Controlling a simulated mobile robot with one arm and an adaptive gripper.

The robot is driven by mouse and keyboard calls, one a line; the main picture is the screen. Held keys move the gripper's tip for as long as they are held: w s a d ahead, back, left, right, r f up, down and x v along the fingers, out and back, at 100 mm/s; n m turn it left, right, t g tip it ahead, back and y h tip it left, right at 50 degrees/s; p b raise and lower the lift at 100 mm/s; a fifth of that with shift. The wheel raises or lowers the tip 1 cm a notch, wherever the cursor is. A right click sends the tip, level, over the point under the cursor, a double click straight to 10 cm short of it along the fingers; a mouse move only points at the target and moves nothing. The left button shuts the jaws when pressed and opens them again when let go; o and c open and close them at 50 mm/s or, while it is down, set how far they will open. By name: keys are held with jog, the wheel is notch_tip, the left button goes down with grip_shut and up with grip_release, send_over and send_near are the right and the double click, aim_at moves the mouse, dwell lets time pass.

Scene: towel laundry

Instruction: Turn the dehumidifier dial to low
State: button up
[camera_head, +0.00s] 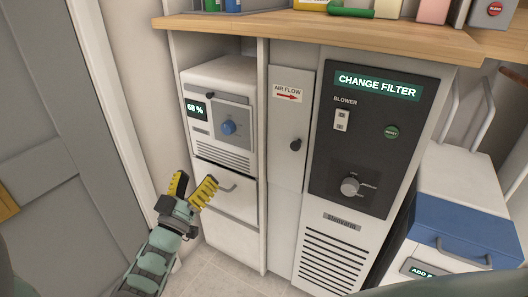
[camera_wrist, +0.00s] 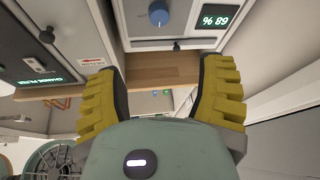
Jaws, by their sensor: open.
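The dehumidifier (camera_head: 225,75) is a white unit in the left bay under the wooden counter. Its small display (camera_head: 196,109) reads 68 %. Its blue dial (camera_head: 229,127) sits on a grey panel; the dial's setting is too small to read. In the wrist view the blue dial (camera_wrist: 159,13) shows upside down at the top, with the display (camera_wrist: 215,18) to its right. My gripper (camera_head: 192,186), with yellow ridged fingers, is open and empty. It is in front of the unit, lower and to the left of the dial, apart from it. The wrist view shows both fingers (camera_wrist: 165,90) spread wide.
A drawer front with a handle (camera_head: 228,188) is below the dial, close to my gripper. To the right are an AIR FLOW panel (camera_head: 289,125) and a black panel (camera_head: 372,135) reading CHANGE FILTER, with a grey knob (camera_head: 350,187). A grey door (camera_head: 50,150) stands at left.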

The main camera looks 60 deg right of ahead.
aim_at(225, 130)
jog(key=b+x, duration=0.1)
jog(key=x, duration=0.3)
jog(key=f+b+x, duration=0.1)
jog(key=b+x, duration=0.1)
jog(key=x, duration=0.3)
jog(key=b+x, duration=0.1)
jog(key=x, duration=0.4)
jog(key=shift+s+d+f+b, duration=0.1)
jog(key=shift+d+f+b, duration=0.15)
jog(key=shift+d+b, duration=0.15)
jog(key=shift+x, duration=0.8)
jog(key=shift+o, duration=0.3)
jog(key=shift+r, duration=0.1)
jog(key=shift+a, duration=0.1)
grip_shut()
jog(key=shift+w+r+m, duration=0.1)
jog(key=shift+w+m, duration=0.1)
jog(key=shift+m, duration=0.1)
